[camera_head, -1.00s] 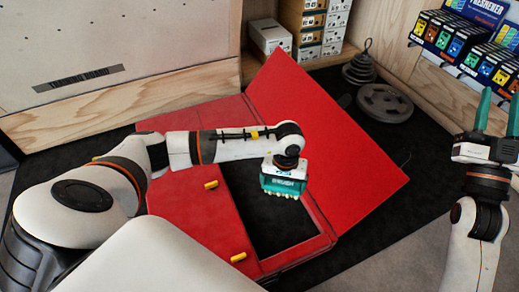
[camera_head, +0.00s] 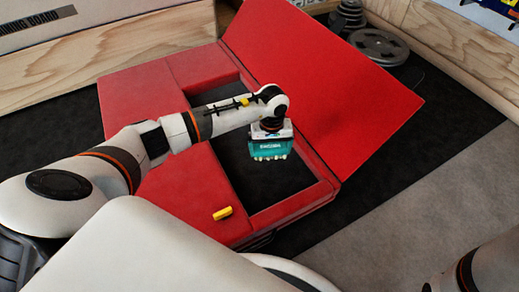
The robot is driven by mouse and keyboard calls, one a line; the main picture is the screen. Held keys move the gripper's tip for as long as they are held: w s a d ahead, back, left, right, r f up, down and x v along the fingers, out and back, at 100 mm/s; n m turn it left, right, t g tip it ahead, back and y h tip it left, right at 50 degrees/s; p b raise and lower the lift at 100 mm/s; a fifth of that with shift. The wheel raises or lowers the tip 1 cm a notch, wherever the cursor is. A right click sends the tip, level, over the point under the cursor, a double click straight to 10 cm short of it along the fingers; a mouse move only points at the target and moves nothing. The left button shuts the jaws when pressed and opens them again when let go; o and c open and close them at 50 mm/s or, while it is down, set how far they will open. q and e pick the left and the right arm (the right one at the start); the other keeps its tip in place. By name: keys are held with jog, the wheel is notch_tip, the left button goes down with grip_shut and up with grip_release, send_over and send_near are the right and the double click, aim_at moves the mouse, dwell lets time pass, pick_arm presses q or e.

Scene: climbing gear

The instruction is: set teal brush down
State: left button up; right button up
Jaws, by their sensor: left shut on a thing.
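My left gripper (camera_head: 270,142) points down and is shut on the teal brush (camera_head: 269,155). Pale bristle tufts show along the brush's lower edge. Its teal body and my teal fingers blend together, so I cannot tell exactly where one ends. The brush hangs in front of the dark rectangular opening (camera_head: 258,180) of a red case (camera_head: 172,195); its height above the opening is hard to tell. My right gripper is out of view; only part of that arm shows at the lower right.
A large red panel (camera_head: 325,75) slants up behind the opening. A yellow tab (camera_head: 222,213) sits on the case's near part. A dark mat (camera_head: 395,165) lies under it, beside grey floor (camera_head: 445,210). Round grey weights (camera_head: 378,46) lie at the back. Wooden walls bound the far side.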

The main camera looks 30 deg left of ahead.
aim_at(271, 147)
pick_arm(q)
jog(key=shift+f+b, duration=2.65)
jog(key=shift+f, duration=1.65)
jog(key=o, duration=0.6)
notch_tip(271, 147, up, 12)
jog(key=p, duration=0.9)
jog(key=shift+r, duration=0.25)
jog(key=shift+d, duration=0.1)
